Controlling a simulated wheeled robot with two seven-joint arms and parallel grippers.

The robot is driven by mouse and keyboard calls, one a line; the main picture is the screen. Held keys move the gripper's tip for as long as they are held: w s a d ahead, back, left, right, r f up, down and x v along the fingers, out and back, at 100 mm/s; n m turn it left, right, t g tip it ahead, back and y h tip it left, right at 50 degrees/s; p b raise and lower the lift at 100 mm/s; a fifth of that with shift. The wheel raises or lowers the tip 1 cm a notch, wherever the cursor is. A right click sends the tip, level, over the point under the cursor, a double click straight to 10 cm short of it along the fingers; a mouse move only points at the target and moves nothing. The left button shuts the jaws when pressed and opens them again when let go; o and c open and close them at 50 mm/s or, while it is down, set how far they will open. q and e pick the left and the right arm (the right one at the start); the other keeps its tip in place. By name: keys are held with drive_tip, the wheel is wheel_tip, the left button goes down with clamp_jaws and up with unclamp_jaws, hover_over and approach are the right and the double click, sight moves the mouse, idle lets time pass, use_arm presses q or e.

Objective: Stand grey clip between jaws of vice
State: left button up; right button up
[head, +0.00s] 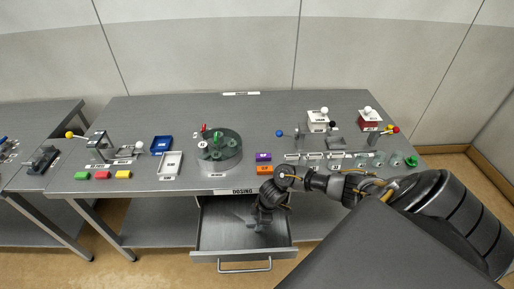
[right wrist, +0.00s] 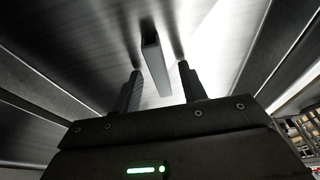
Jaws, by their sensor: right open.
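My right gripper (head: 262,218) points down into the open drawer (head: 217,238) under the table. In the right wrist view the gripper (right wrist: 159,68) has its two fingers apart. A narrow grey bar, which looks like the grey clip (right wrist: 155,62), stands up between the fingers, with a gap showing on each side. In the head view I cannot make the clip out clearly beside the dark gripper. No vice is certain; a grey metal fixture with a yellow-knobbed lever (head: 98,146) at the table's left may be it. My left gripper is not in view.
The drawer walls surround my right gripper.

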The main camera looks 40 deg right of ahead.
drive_tip(key=shift+f, duration=0.15)
drive_tip(key=shift+c, duration=0.4)
clamp_jaws()
